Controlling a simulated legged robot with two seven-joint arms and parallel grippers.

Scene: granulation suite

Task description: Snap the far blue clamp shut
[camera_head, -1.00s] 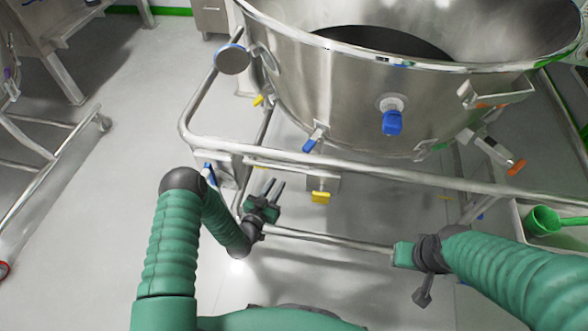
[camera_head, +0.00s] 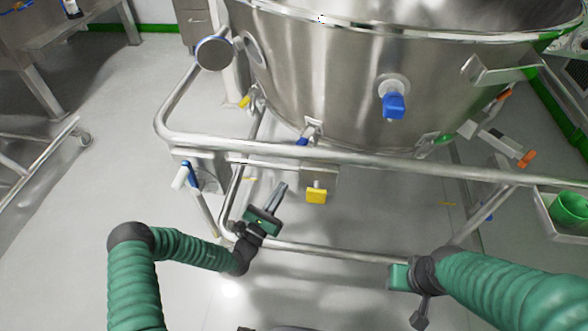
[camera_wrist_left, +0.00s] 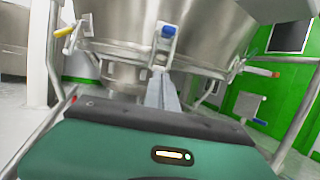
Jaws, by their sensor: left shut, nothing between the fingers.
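Blue clamps show on the steel vessel (camera_head: 330,80). One blue clamp (camera_head: 393,105) hangs on its front wall, and another (camera_head: 302,140) sits lower, partly hidden by the frame rail. I cannot tell for sure which is the far one. My left gripper (camera_head: 281,187) is shut and empty, its fingers pointing up toward the vessel below the rail, apart from any clamp. In the left wrist view the shut fingers (camera_wrist_left: 162,86) point at a blue clamp (camera_wrist_left: 167,32) ahead and above. My right gripper (camera_head: 400,275) is at the lower right; its fingers are unclear.
A steel frame rail (camera_head: 350,159) runs around the vessel. A yellow clamp (camera_head: 316,195) hangs just right of my left gripper. An orange-tipped clamp (camera_head: 526,159) juts out at right. A blue-and-white lever (camera_head: 187,176) is on the frame's left side.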

